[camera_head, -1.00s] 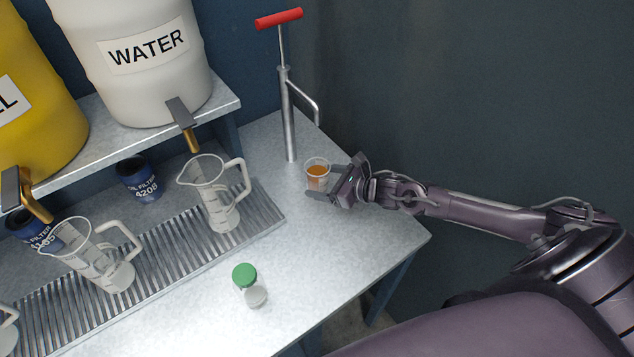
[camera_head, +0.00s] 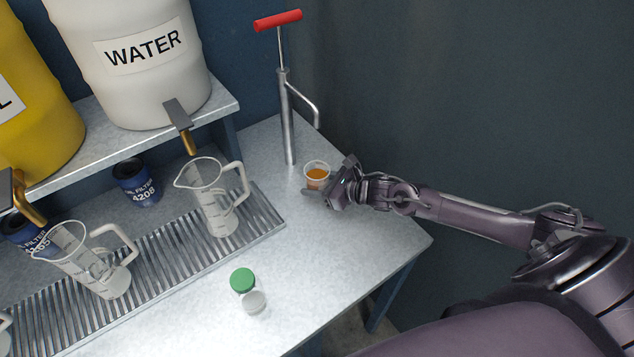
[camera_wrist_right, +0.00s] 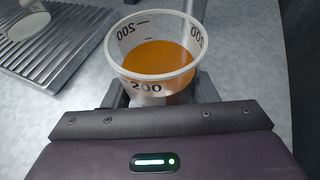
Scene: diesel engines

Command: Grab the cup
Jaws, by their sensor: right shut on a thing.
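The cup (camera_head: 317,171) is a small clear measuring cup with orange liquid in it. It stands upright near the right edge of the table, close to the base of the hand pump. In the right wrist view the cup (camera_wrist_right: 152,58) sits between the fingers, with 200 marks on its wall. My right gripper (camera_head: 318,184) is shut on the cup from the right side; its fingers are partly hidden behind the cup in the wrist view. My left gripper is not in view.
A hand pump with a red handle (camera_head: 290,120) stands just behind the cup. Two clear jugs (camera_head: 213,195) (camera_head: 92,262) stand on a ribbed drain tray (camera_head: 262,213). The table between jar and cup is clear.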

